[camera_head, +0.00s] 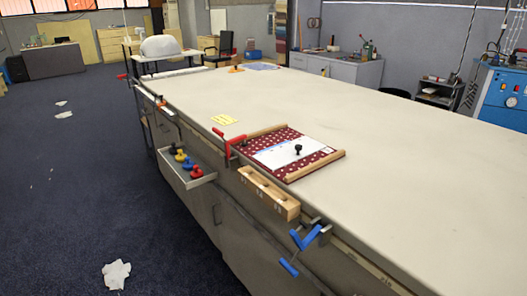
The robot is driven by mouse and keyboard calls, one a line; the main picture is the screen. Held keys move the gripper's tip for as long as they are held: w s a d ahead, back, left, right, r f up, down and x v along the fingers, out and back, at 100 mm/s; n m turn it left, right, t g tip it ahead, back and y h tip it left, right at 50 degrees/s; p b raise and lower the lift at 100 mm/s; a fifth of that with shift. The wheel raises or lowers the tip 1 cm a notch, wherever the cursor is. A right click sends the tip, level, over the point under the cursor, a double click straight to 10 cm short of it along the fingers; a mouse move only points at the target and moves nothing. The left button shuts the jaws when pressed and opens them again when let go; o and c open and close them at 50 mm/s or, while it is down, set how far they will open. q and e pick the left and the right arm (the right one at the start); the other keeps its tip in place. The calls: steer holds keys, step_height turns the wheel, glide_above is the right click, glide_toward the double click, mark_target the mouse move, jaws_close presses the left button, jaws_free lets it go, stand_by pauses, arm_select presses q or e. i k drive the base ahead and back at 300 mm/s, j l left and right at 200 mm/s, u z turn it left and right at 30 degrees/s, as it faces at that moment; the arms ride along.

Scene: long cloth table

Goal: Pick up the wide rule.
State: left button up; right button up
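I cannot tell for certain which thing is the wide rule. A flat white-and-pale-blue piece (278,156) with a black knob (298,149) standing on it lies on a dark red patterned cloth (311,159) near the table's front edge. It may be the rule, but its markings are too small to read. A wooden bar (266,131) lies along the cloth's far side and another (316,166) along its near side. Neither of my grippers shows in the head view.
The long table (390,150) is mostly bare. A red clamp (229,140), a wooden block (268,193) and a blue clamp (305,238) are at its front edge. A side tray (186,181) holds coloured knobs. A yellow sheet (223,119) lies nearby.

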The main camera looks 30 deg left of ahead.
mark_target(274, 159)
steer(key=u, duration=0.7)
steer(key=i+j+z, duration=0.2)
steer(key=i+j, duration=0.3)
steer(key=i+j+z, duration=0.15)
steer(key=i+j, duration=0.25)
steer(key=j, duration=0.3)
